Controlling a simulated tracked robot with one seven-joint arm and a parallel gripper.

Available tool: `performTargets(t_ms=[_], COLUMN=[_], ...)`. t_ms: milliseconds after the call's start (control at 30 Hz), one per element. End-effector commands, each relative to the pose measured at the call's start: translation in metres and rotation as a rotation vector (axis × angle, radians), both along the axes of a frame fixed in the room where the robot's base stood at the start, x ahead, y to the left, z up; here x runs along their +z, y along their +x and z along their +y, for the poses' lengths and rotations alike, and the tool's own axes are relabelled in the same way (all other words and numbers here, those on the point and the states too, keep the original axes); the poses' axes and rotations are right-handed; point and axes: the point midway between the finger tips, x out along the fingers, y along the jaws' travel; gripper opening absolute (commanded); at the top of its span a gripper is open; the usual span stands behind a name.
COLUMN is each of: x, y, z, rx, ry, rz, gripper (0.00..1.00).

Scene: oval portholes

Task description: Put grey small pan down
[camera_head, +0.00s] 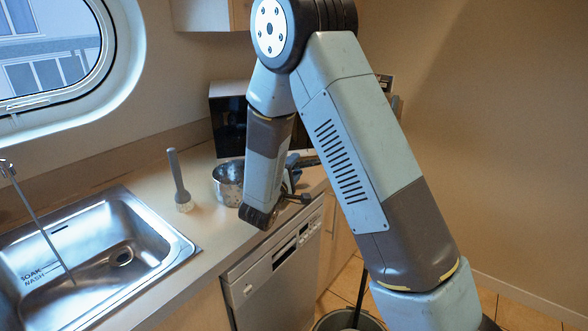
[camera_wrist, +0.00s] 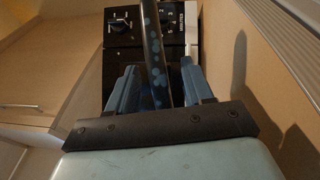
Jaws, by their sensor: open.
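A small grey metal pan (camera_head: 228,184) sits on the counter behind my forearm, which hides its right side. My gripper (camera_head: 293,168) is partly hidden by the arm, just right of the pan at the counter's front edge. In the wrist view my two blue fingers (camera_wrist: 158,80) stand apart. A dark strip with blue spots (camera_wrist: 152,45) runs between them; it looks like a handle, but I cannot tell for sure whose. In the head view a dark bar (camera_head: 308,161) sticks out to the right of the gripper.
A grey-handled brush (camera_head: 179,182) stands left of the pan, beside the steel sink (camera_head: 95,255). A black appliance (camera_head: 228,122) stands behind; its knobs show in the wrist view (camera_wrist: 120,25). A dishwasher (camera_head: 275,270) is below the counter, and a bin (camera_head: 350,321) is on the floor.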

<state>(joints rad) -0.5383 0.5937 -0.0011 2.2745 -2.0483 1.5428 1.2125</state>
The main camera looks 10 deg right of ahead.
Motion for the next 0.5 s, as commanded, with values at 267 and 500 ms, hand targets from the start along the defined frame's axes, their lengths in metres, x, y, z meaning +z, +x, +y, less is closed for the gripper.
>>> performTargets(t_ms=[267, 500], x=[-0.002, -0.007], y=[-0.023, -0.063], z=[0.016, 0.041], rx=[0.004, 0.005], ry=[0.0, 0.0], rz=[0.001, 0.002], gripper=[0.51, 0.51])
